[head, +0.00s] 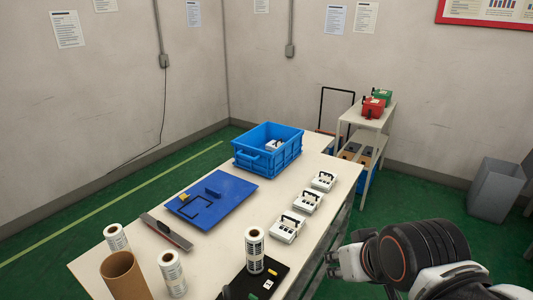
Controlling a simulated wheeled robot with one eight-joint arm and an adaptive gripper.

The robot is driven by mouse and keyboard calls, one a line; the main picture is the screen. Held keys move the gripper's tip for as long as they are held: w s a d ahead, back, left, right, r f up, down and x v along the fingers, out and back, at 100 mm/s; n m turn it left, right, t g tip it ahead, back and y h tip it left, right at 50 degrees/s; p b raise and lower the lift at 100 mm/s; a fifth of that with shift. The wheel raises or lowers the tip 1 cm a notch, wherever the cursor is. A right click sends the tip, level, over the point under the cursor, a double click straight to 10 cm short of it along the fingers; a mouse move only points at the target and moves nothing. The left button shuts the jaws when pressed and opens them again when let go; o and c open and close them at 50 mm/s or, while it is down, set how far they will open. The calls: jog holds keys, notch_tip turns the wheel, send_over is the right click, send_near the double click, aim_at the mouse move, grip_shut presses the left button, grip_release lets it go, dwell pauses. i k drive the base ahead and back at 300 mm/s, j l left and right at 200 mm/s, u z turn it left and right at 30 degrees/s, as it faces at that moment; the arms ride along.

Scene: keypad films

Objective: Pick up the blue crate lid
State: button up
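The blue crate lid (232,197) lies flat on the white table, left of its middle. It is a blue panel with a raised block, a dark outlined shape and a small yellow mark on it. A blue crate (283,156) stands open behind it, with a white item inside. My gripper (332,264) is at the lower right, off the table's right edge and well apart from the lid. Its fingers are small and partly hidden by my arm, so its opening is unclear.
Several white keypad-like boxes (308,202) stand right of the lid. A grey bar (166,232), label rolls (255,249), a cardboard tube (124,275) and a black mat (276,271) are in front. A shelf (372,125) stands behind; a grey bin (495,190) is right.

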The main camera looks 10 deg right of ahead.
aim_at(212, 198)
jog(key=i+l+u, duration=0.25)
jog(key=i, duration=0.25)
jog(key=i+l+u, duration=0.25)
jog(key=i+l, duration=0.2)
jog(key=l, duration=0.15)
